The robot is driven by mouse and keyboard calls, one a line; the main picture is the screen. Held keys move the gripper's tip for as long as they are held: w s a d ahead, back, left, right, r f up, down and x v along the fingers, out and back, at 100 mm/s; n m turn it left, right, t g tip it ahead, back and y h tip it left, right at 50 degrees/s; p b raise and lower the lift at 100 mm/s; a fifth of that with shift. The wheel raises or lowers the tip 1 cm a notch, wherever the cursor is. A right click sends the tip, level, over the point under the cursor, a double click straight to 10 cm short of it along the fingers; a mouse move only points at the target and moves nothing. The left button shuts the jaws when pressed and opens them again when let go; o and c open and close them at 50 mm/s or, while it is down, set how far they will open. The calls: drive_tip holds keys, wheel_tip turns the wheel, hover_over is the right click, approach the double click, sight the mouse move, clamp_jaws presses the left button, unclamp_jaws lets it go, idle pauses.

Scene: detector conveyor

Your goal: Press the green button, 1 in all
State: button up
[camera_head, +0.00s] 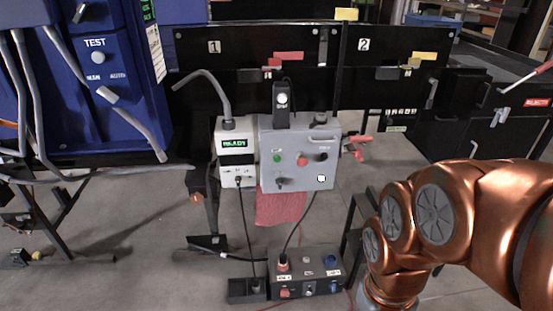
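The green button (277,158) is a small round button on the upper left of a grey control box (309,183). A red button (302,161) sits to its right, and a black knob (321,157) is farther right. Nothing covers the green button. My copper-coloured arm comes in from the right side of the picture and bends down at the lower right, apart from the box. My gripper is not visible in this view.
A white unit with a lit green display (237,143) adjoins the box on the left. A blue cabinet (92,75) stands at the left. A dark switch box (305,274) with cables lies on the floor below. Black machinery numbered 1 and 2 stands behind. Grey floor shows at lower left.

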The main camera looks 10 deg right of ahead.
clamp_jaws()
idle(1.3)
